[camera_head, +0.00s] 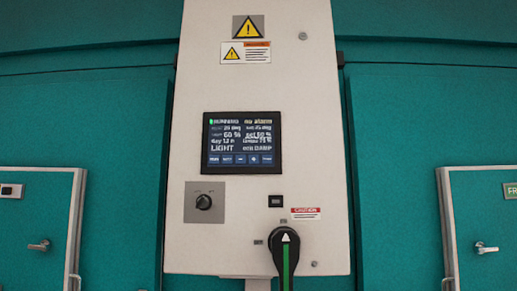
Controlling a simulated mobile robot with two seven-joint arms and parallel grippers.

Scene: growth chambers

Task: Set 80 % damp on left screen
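One dark screen (242,142) is in the middle of a pale control panel (310,110). Its small text is blurred: I read "RUNNING" with a green mark, "no alarm", "LIGHT" at lower left and what looks like "DAMP" at lower right. A line on the left seems to read 60 %, and the set value beside it is not clear. Along the bottom is a row of blue buttons; a minus button (241,159) and a plus button (254,159) are in it, the other labels too small to read. Neither gripper is in view.
Below the screen are a black rotary knob (204,202), a small black fitting (275,201) and a large black handle (285,250) with a green stripe. Warning labels (247,52) are above. Teal walls with a left door (40,220) and right door (485,220) flank the panel.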

